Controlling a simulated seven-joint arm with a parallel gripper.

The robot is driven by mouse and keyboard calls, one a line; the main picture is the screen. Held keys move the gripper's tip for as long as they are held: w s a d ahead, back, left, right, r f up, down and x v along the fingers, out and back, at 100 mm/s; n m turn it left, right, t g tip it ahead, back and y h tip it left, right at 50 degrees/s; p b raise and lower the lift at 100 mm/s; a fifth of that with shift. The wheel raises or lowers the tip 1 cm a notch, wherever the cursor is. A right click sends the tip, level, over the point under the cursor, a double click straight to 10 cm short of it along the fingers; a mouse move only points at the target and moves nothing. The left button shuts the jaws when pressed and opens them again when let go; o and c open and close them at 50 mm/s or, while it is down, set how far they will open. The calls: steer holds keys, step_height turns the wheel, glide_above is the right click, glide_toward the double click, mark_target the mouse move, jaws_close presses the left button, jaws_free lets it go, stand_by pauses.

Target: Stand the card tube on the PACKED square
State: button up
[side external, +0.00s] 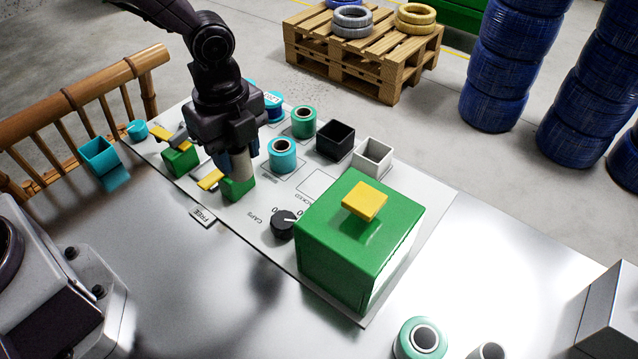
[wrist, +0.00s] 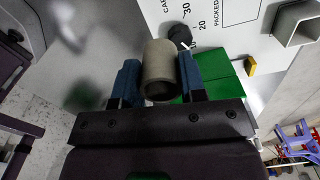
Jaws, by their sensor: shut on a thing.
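The card tube (side external: 245,168) is a plain grey-beige cylinder, held roughly upright. My gripper (side external: 238,162) is shut on it; in the wrist view the tube (wrist: 160,66) sits between the two blue fingers. Its lower end is at a small green block (side external: 238,189) with a yellow lever; I cannot tell whether they touch. The PACKED square (side external: 318,183) is an outlined, empty square on the white board, right of my gripper and just behind the big green box. The PACKED lettering (wrist: 217,12) shows at the top of the wrist view.
A big green box (side external: 350,250) with a yellow knob stands right of a black dial (side external: 284,224). A teal spool (side external: 282,155), a green spool (side external: 303,122), a black open box (side external: 335,139) and a white open box (side external: 372,157) stand behind. Another green block (side external: 180,160) is at left.

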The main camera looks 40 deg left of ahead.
steer(key=w+d+f, duration=0.1)
steer(key=w+f, duration=0.2)
steer(key=w, duration=0.1)
steer(key=w+d+f, duration=0.1)
steer(key=w+f, duration=0.1)
steer(key=w, duration=0.2)
steer(key=w+d+f, duration=0.2)
steer(key=w+f, duration=0.1)
steer(key=w, duration=0.2)
steer(key=shift+w+f, duration=0.1)
steer(key=shift+f, duration=0.25)
steer(key=shift+w+d+f, duration=0.1)
steer(key=shift+w+f, duration=0.05)
steer(key=shift+f, duration=0.05)
steer(key=shift+w+f, duration=0.2)
steer(key=shift+f, duration=1.5)
steer(key=shift+f, duration=0.15)
steer(key=o, duration=0.9)
